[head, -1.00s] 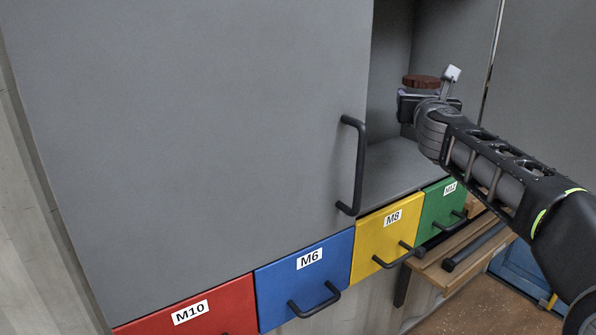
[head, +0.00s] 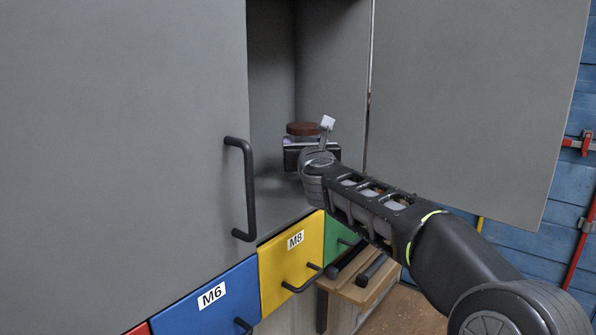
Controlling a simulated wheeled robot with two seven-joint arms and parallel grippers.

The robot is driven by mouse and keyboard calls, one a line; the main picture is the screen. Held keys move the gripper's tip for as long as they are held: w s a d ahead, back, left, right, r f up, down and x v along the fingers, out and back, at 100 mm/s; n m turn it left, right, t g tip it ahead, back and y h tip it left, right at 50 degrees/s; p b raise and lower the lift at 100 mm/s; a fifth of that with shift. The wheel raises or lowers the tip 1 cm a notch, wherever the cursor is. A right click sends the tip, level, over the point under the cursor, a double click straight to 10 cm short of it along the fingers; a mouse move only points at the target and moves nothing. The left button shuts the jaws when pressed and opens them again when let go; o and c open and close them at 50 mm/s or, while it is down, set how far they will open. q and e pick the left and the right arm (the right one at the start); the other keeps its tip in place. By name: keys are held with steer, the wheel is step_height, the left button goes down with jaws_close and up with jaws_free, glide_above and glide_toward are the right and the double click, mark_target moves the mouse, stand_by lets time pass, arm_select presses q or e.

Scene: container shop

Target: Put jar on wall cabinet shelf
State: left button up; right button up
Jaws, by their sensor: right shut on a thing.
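My right gripper (head: 312,150) reaches from the right into the open part of the grey wall cabinet (head: 270,100). It is shut on the jar, whose reddish-brown lid (head: 303,128) shows just above and behind the gripper. The gripper and wrist hide the jar's body and the jaw tips. The jar is over the cabinet's bottom shelf (head: 278,205); I cannot tell whether it touches the shelf. My left gripper is not in view.
The left cabinet door with a black handle (head: 244,188) is shut. The right door (head: 470,100) stands open, beyond my right arm. Blue (head: 205,300), yellow (head: 290,255) and green (head: 340,238) drawers sit below. A wooden bench (head: 365,285) is lower right.

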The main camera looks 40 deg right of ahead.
steer(key=shift+s+r, duration=0.1)
steer(key=shift+r, duration=0.1)
step_height(320, 180, down, 4)
steer(key=shift+r+b, duration=0.1)
steer(key=shift+b, duration=1)
steer(key=o, duration=1.8)
steer(key=shift+a, duration=0.1)
